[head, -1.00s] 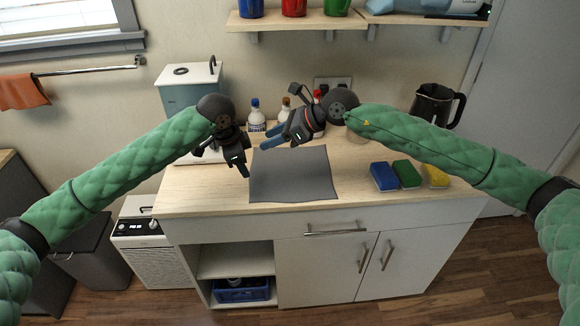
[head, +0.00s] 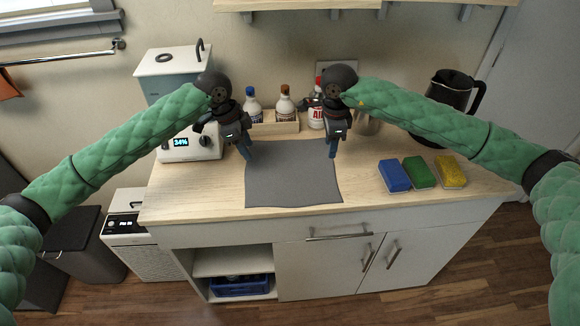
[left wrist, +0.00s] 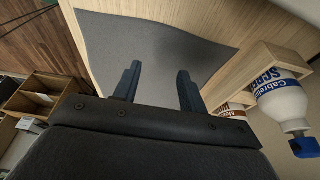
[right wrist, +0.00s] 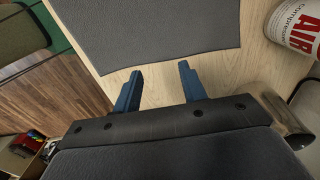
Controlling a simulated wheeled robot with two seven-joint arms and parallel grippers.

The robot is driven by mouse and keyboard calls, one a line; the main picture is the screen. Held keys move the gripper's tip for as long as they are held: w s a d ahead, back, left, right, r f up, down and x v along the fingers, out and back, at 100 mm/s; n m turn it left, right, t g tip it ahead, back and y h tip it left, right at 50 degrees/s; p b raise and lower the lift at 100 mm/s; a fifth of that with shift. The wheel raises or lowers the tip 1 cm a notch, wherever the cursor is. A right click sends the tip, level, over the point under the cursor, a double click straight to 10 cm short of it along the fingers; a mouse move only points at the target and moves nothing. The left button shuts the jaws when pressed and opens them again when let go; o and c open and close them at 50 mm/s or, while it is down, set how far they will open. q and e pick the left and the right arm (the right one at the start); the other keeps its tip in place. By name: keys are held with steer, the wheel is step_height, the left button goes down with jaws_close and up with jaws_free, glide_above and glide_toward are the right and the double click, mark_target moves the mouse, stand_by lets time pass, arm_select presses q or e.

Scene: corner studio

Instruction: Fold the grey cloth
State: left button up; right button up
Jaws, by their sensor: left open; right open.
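The grey cloth (head: 290,180) lies flat and spread out on the wooden counter top. It also shows in the left wrist view (left wrist: 160,45) and in the right wrist view (right wrist: 150,35). My left gripper (head: 247,153) is open and empty above the cloth's back left corner. In the left wrist view its two blue fingers (left wrist: 158,82) point toward the cloth, apart from each other. My right gripper (head: 332,154) is open and empty by the cloth's back right corner. In the right wrist view its fingers (right wrist: 162,80) are apart, just outside the cloth's edge.
Blue (head: 394,176), green (head: 419,172) and yellow (head: 451,171) sponges lie to the right of the cloth. Bottles (head: 285,104) stand in a wooden tray behind it. A white appliance (head: 180,148) stands at the back left, a black kettle (head: 447,100) at the back right.

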mark_target(253, 170)
arm_select(q)
steer(key=shift+f, duration=3.5)
arm_select(e)
steer(key=shift+f, duration=3.45)
arm_select(q)
steer(key=shift+f, duration=0.15)
arm_select(e)
steer(key=shift+f, duration=0.15)
arm_select(q)
steer(key=shift+c, duration=0.8)
arm_select(e)
steer(key=shift+c, duration=0.8)
arm_select(q)
jaws_close()
arm_select(e)
jaws_close()
